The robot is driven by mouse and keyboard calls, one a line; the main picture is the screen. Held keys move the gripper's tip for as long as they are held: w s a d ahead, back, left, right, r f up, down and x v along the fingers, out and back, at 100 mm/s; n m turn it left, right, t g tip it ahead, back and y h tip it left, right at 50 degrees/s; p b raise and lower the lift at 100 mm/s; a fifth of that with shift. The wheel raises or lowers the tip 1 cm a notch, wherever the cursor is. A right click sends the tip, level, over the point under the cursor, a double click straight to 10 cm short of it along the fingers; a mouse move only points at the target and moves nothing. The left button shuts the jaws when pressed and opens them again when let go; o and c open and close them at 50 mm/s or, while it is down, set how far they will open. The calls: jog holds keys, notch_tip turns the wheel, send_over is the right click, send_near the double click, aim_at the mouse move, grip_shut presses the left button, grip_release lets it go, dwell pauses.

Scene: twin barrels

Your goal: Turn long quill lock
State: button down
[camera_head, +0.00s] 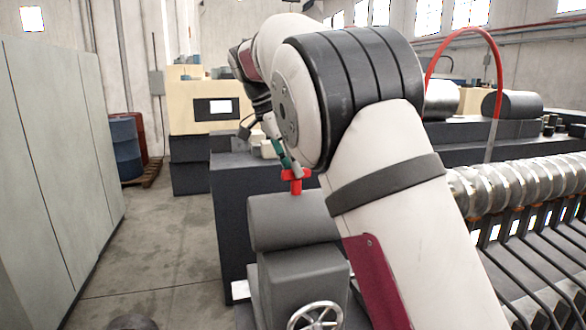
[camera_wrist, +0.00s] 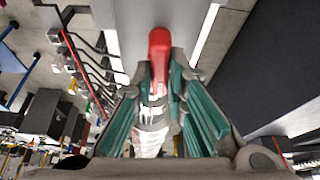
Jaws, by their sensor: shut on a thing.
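The quill lock is a red handle (camera_head: 296,182) standing on top of a dark grey machine housing (camera_head: 290,222) in the head view. In the wrist view the red handle (camera_wrist: 159,46) juts out beyond my fingertips, with its lower part between them. My gripper (camera_head: 286,164) has green-padded fingers and comes down on the handle from the upper left in the head view. In the wrist view my gripper (camera_wrist: 163,78) is shut on the handle, one finger on each side. The fingers hide part of the handle.
A chrome handwheel (camera_head: 316,318) sits on the front of the machine, below the housing. A large ribbed metal shaft (camera_head: 520,180) lies at the right. Grey cabinets (camera_head: 55,170) stand at the left, with blue barrels (camera_head: 125,150) behind. The floor (camera_head: 150,255) between is clear.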

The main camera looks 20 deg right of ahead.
jog(key=shift+r+m, duration=0.1)
jog(key=shift+m, duration=0.5)
jog(key=c, duration=1.6)
grip_release()
jog(key=v, duration=0.6)
jog(key=shift+w+r, duration=0.15)
jog(key=shift+w, duration=0.1)
jog(key=shift+s+a+r, duration=0.1)
jog(key=shift+a+r, duration=0.2)
jog(key=shift+r, duration=0.2)
